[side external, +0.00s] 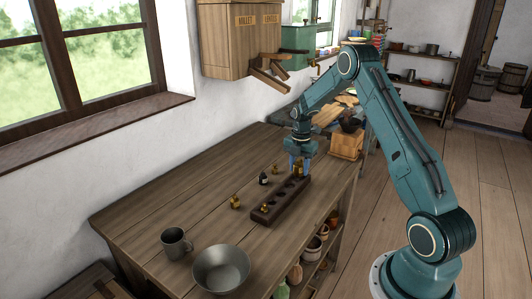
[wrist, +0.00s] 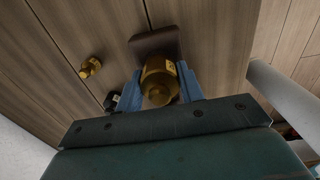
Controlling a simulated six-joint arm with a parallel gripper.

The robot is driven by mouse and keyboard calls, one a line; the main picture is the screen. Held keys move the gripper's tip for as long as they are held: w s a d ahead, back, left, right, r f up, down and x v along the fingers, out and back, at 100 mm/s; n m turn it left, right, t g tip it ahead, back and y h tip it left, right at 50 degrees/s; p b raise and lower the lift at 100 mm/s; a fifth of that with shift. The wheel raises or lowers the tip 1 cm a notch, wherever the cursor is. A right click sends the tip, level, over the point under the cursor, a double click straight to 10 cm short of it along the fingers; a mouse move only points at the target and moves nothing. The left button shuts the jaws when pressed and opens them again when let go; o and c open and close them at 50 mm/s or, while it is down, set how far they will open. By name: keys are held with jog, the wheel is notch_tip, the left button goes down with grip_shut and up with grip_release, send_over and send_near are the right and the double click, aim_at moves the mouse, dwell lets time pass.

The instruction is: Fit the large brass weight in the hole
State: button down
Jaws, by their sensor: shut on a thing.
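My gripper (side external: 299,160) is shut on the large brass weight (wrist: 158,84), with one blue finger on each side of it in the wrist view (wrist: 160,78). The held weight shows upright in the side view (side external: 298,171), at the far end of the dark wooden block (side external: 291,193). The block has a row of round holes, and a brass weight (side external: 265,209) sits at its near end. In the wrist view one end of the block (wrist: 153,41) shows beyond the held weight. The hole under the weight is hidden, so I cannot tell whether its bottom is in it.
A brass weight (side external: 235,202), a dark weight (side external: 263,179) and a small brass weight (side external: 275,169) stand left of the block. A metal mug (side external: 174,243) and bowl (side external: 221,268) are at the near end. A wooden box (side external: 346,144) stands behind.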

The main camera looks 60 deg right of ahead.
aim_at(299, 160)
jog(key=shift+f, duration=0.85)
jog(key=c, duration=1)
grip_release()
jog(key=shift+c, duration=0.2)
jog(key=shift+o, duration=1.1)
notch_tip(299, 160, up, 12)
jog(key=shift+r, duration=0.95)
